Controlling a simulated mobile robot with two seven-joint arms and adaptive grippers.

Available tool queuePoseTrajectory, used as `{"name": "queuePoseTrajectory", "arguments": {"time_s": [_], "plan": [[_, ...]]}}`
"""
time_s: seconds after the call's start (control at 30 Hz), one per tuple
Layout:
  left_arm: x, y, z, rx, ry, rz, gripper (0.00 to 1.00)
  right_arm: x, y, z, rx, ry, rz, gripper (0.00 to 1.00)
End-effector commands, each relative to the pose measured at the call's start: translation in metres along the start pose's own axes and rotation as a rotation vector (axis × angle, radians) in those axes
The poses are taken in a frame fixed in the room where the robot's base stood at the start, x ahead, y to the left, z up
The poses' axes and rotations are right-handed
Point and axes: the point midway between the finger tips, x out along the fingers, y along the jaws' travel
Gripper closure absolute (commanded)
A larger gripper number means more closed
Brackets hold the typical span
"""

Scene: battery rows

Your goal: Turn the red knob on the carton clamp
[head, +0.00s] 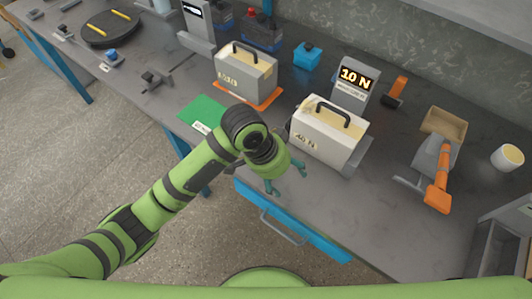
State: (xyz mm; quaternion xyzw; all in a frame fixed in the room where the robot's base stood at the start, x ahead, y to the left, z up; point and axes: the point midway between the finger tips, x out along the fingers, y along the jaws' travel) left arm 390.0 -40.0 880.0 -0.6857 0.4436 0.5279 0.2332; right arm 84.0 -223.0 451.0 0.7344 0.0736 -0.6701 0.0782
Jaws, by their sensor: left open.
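I cannot make out the red knob of the carton clamp for sure. A tan carton-like block (443,122) sits at the right of the bench on a grey fixture with an orange handle (438,192); whether this is the clamp I cannot tell. My left gripper (286,180) is open and empty, its teal fingers spread near the bench's front edge, in front of a white box (325,140) with a black handle. It is well to the left of the orange handle. My left arm hides part of the bench beside that box. My right gripper is not in view.
A second handled box (245,78) stands on an orange mat. Behind are a "10 N" display (355,80), a blue block (307,55) and batteries (262,32). A white cup (507,157) stands at right. A blue-fronted drawer (290,225) is below the gripper.

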Motion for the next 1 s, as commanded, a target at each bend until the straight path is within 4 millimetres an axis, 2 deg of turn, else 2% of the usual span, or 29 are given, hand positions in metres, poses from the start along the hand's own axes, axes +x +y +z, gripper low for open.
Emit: {"name": "queuePoseTrajectory", "arguments": {"time_s": [0.1, 0.33, 0.53, 0.67, 1.0], "plan": [[-0.009, -0.015, -0.012, 0.087, -0.093, -0.025, 0.26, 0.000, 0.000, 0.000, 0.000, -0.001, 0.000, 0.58], [-0.037, -0.056, -0.018, 0.161, -0.286, -0.094, 0.26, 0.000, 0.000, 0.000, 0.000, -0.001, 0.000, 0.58], [-0.050, -0.073, -0.017, 0.161, -0.354, -0.123, 0.26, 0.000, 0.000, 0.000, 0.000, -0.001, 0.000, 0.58], [-0.041, -0.075, -0.013, 0.159, -0.359, -0.123, 0.26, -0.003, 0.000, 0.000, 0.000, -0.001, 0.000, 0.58], [0.004, -0.082, 0.003, 0.159, -0.357, -0.123, 0.26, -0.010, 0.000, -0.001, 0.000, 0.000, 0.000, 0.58]]}}
